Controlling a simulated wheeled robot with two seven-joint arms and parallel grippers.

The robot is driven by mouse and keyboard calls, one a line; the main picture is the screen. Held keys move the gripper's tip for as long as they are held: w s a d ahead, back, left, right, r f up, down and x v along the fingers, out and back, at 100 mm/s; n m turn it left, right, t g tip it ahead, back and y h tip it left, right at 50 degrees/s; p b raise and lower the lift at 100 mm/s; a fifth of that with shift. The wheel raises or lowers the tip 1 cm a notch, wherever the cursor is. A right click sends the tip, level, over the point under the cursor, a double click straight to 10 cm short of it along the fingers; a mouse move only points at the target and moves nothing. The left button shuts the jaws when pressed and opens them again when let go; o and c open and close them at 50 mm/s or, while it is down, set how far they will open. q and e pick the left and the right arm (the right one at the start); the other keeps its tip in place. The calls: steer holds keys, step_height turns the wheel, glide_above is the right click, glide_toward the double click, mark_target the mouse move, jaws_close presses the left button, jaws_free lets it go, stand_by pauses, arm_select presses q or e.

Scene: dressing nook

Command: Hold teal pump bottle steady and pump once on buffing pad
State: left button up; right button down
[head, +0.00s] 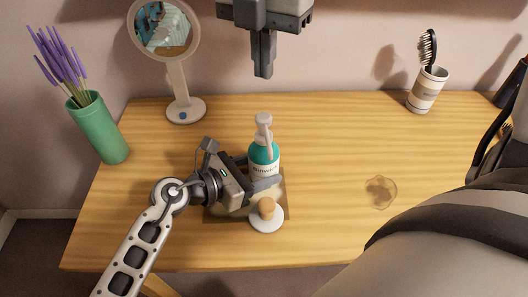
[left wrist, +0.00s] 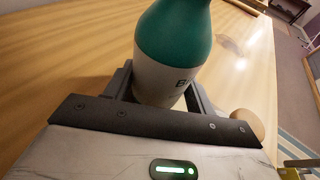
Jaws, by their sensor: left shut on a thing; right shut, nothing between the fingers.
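The teal pump bottle (head: 264,154), with a white pump head and pale lower body, stands upright on the table. My left gripper (head: 264,183) is shut around its lower body; the left wrist view shows a finger on each side of the bottle (left wrist: 176,42). The buffing pad (head: 267,222), a white disc with a wooden knob, lies just in front of the bottle; its knob (left wrist: 247,124) shows in the left wrist view. My right gripper (head: 263,70) is shut and empty, pointing down above and behind the pump head, apart from it.
A brownish square mat (head: 214,213) lies under the bottle area. A round mirror (head: 178,80) and a green vase (head: 99,127) stand at left. A cup with a hairbrush (head: 427,90) stands at back right. A stain-like patch (head: 380,192) marks the table. The table's right middle is otherwise clear.

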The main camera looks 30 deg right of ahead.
arm_select(q)
steer(key=o, duration=0.9)
steer(key=shift+c, duration=0.2)
